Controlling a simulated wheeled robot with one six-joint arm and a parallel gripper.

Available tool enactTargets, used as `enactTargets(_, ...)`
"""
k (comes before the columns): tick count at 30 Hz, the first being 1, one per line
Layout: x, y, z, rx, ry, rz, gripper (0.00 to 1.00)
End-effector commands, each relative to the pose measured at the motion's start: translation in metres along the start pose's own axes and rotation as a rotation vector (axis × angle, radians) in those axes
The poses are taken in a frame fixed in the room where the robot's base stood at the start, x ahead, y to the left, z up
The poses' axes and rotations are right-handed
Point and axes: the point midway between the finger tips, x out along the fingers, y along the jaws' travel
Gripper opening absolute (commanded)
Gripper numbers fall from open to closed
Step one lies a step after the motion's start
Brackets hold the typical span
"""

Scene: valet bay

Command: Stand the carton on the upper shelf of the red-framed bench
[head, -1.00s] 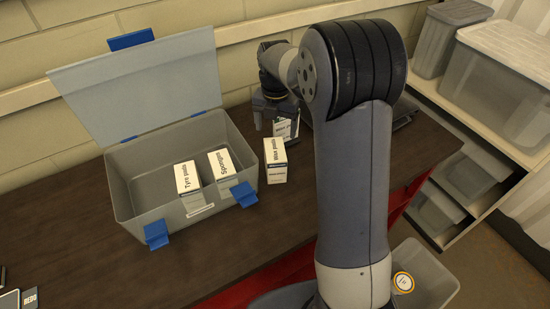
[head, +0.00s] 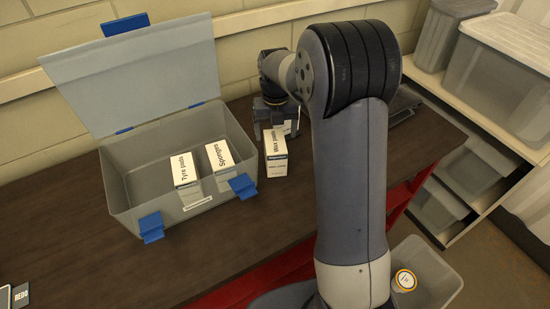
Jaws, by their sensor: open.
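A white carton labelled "Wax pads" (head: 275,160) stands upright on the dark wooden top (head: 230,245) of the red-framed bench (head: 282,282). Another white carton (head: 291,127) stands behind it, mostly hidden, beside my gripper. My gripper (head: 268,122) is open and points down, low over the bench, just behind the "Wax pads" carton. I cannot tell whether its fingers are around the rear carton or only beside it. Cartons labelled "Tyre pads" (head: 185,166) and "Sponges" (head: 219,158) are in the open grey box.
The grey box (head: 120,190) with blue latches has its lid (head: 140,75) raised. A dark flat object (head: 404,105) lies behind my arm. Clear bins (head: 510,70) stand on shelving at right. An open bin (head: 430,270) is at lower right. The bench's front left is mostly clear.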

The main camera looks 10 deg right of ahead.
Motion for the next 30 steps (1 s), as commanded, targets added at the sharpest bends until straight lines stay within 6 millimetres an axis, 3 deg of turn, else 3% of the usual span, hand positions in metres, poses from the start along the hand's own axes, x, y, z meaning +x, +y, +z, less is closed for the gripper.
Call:
enactTargets(16,0.025,0.002,0.0,-0.001,-0.002,0.002,0.8)
enactTargets(22,0.051,0.003,-0.002,-0.002,0.003,0.002,0.8)
enactTargets(30,0.055,0.003,-0.001,-0.002,0.0,0.003,0.78)
